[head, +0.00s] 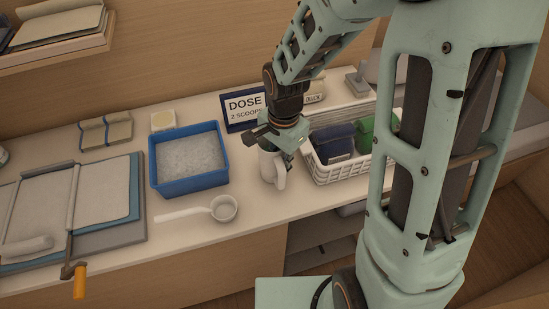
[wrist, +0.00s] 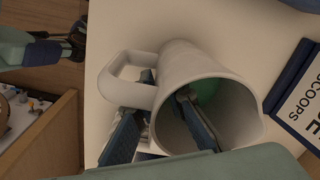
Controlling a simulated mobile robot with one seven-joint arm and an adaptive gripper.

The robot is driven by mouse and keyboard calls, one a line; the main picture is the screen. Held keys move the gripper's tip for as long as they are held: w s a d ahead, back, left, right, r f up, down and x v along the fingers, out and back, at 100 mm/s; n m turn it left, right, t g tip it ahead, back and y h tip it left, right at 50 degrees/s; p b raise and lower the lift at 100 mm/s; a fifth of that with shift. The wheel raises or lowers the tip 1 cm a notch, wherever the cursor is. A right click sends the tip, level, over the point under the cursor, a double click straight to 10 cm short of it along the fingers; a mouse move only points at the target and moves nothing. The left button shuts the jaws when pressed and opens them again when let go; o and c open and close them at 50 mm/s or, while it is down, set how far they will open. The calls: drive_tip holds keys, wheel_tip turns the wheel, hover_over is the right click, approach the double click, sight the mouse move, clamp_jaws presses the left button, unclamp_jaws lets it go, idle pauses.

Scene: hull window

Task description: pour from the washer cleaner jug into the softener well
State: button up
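The white jug (head: 270,168) stands upright on the counter, left of the white basket, with its handle on the right side. In the wrist view the jug (wrist: 188,60) fills the middle, its wide mouth toward the camera and something green inside. My gripper (head: 277,146) is over the jug's rim. In the wrist view my gripper (wrist: 160,130) has its blue-padded fingers well apart, one seen within the mouth and one outside by the handle. A gap shows beside the outer finger. I cannot make out a softener well in either view.
A blue tub (head: 187,184) of pale powder and a white scoop (head: 223,208) lie to the left. A dose sign (head: 243,108) stands behind the jug. A white basket (head: 335,172) with blue and green items is close on the right. The counter front is clear.

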sight(281, 157)
clamp_jaws()
drive_tip(key=shift+r, duration=0.25)
drive_tip(key=shift+r+p, duration=0.9)
drive_tip(key=shift+r, duration=0.35)
drive_tip(key=shift+r, duration=0.1)
idle(0.4)
drive_tip(key=shift+r+p, duration=1.45)
drive_tip(key=shift+r, duration=1.5)
